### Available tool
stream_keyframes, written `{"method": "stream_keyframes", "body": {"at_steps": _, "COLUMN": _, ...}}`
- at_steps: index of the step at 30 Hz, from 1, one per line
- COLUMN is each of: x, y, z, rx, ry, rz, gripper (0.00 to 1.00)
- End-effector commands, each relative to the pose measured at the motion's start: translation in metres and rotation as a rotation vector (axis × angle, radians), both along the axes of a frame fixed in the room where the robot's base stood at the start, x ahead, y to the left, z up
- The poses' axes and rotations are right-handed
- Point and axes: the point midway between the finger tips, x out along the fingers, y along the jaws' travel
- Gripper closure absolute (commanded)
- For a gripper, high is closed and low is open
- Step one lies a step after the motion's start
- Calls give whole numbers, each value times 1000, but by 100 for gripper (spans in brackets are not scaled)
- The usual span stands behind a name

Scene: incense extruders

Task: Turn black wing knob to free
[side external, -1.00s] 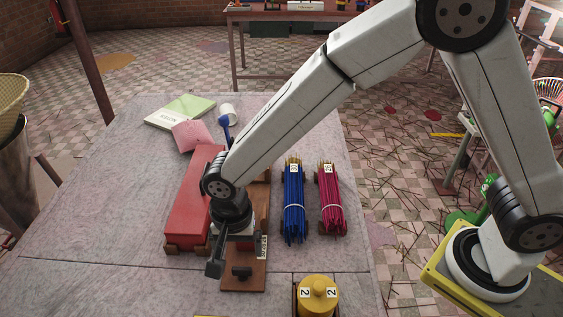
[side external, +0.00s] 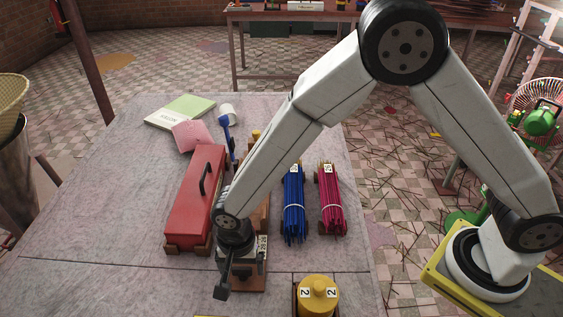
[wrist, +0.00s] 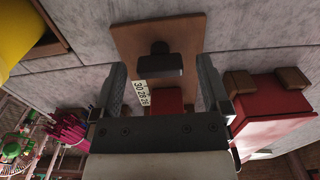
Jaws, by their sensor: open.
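The black wing knob (wrist: 160,62) shows in the wrist view, on a brown wooden board (wrist: 185,28). It lies between the lines of my two fingers, with a gap on each side. My gripper (wrist: 161,64) is open and empty; whether its tips are level with the knob or above it, I cannot tell. In the side view my gripper (side external: 230,280) is over the near end of the board (side external: 255,284) and mostly hides the knob. A numbered white label (wrist: 141,93) and a red block (wrist: 167,101) sit beyond the knob on the board.
A red toolbox-like case (side external: 188,205) stands close left of my gripper. Blue (side external: 293,205) and magenta (side external: 330,205) stick bundles lie to the right. A yellow canister (side external: 318,297) stands at the front right. The table's left front (side external: 90,285) is clear.

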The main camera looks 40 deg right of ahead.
Motion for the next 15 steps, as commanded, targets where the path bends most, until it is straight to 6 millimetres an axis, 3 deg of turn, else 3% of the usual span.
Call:
{"method": "stream_keyframes", "body": {"at_steps": 2, "x": 0, "y": 0, "z": 0, "rx": 0, "ry": 0, "rz": 0, "gripper": 3}}
{"method": "stream_keyframes", "body": {"at_steps": 11, "x": 0, "y": 0, "z": 0, "rx": 0, "ry": 0, "rz": 0, "gripper": 95}}
{"method": "stream_keyframes", "body": {"at_steps": 15, "x": 0, "y": 0, "z": 0, "rx": 0, "ry": 0, "rz": 3, "gripper": 97}}
